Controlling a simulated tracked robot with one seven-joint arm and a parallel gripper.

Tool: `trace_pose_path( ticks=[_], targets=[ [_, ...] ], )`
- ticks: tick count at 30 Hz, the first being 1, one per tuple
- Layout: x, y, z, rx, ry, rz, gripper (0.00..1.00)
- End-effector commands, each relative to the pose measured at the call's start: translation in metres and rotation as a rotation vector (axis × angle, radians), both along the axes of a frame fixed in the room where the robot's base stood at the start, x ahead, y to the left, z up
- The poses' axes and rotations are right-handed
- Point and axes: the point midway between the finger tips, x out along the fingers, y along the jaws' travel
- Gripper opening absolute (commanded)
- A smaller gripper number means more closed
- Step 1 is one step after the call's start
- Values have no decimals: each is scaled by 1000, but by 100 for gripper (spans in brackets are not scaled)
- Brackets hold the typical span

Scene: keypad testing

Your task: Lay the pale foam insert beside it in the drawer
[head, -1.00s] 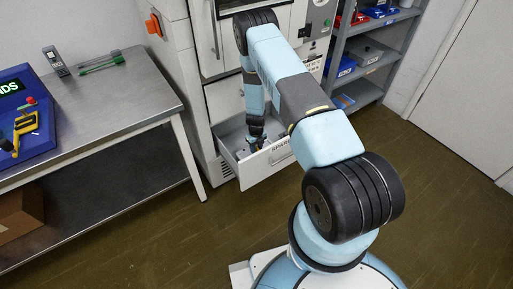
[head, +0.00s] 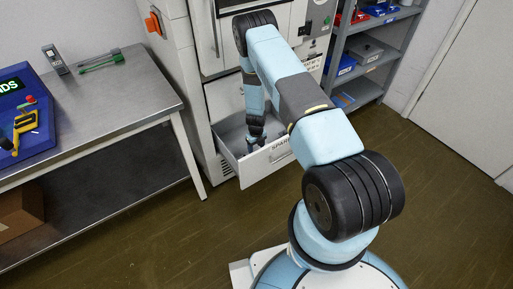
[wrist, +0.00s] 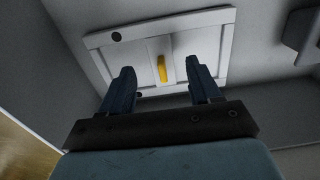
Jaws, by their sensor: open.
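The open drawer (head: 262,170) has a white front with a partly hidden label, and my arm reaches down into it. My gripper (head: 255,142) is low inside the drawer in the head view, where its contents are mostly hidden. In the wrist view my gripper (wrist: 160,66) is open, with dark blue fingers apart. Beyond and between them lies a pale rectangular framed piece (wrist: 115,62) with dark round spots and a yellow strip (wrist: 163,68) at its middle. I cannot tell whether this piece is the foam insert. Nothing is visibly held.
A grey block-like thing (wrist: 303,32) is at the wrist view's upper right. A steel table (head: 118,100) with a blue tray stands left of the cabinet. A shelf unit (head: 385,55) with bins stands right. The floor in front is clear.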

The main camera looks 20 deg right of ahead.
Motion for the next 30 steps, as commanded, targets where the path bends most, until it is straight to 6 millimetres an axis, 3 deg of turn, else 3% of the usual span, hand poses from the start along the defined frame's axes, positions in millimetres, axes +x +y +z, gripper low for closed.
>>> trace_pose_path(
  ticks=[5, 21, 30],
  targets=[
    [0, 0, 9, 0, -1, 0, 62],
    [1, 0, 99, 0, -2, 0, 62],
    [0, 0, 129, -1, -1, 0, 62]
  ],
)
